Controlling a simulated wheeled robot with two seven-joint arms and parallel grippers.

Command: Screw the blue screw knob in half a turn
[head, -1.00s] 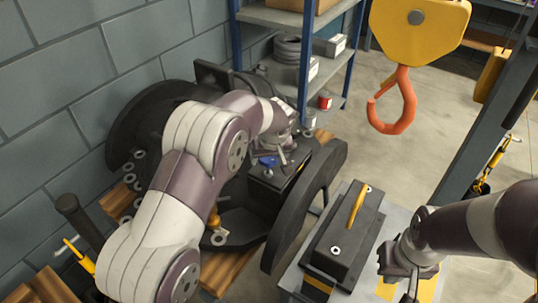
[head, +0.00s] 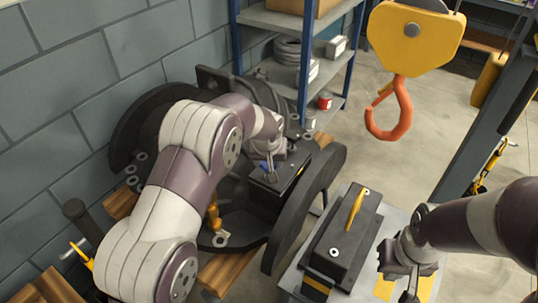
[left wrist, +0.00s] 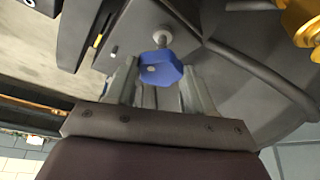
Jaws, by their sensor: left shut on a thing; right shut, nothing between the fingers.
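The blue screw knob (left wrist: 160,68) is between the two fingers of my left gripper (left wrist: 160,88) in the left wrist view, with a grey round end just above it. My left gripper is shut on the knob. In the head view my left gripper (head: 268,168) is over the dark block inside the open casing (head: 305,205), and it hides most of the knob. My right gripper (head: 405,275) is shut and empty, low at the right, beside the dark box with the yellow handle.
A dark box (head: 345,235) with a yellow handle (head: 356,208) stands on a pale platform right of the casing. An orange crane hook (head: 390,115) hangs at the upper right. A shelf (head: 295,20) stands behind. A brass-coloured part (head: 214,215) is in the casing.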

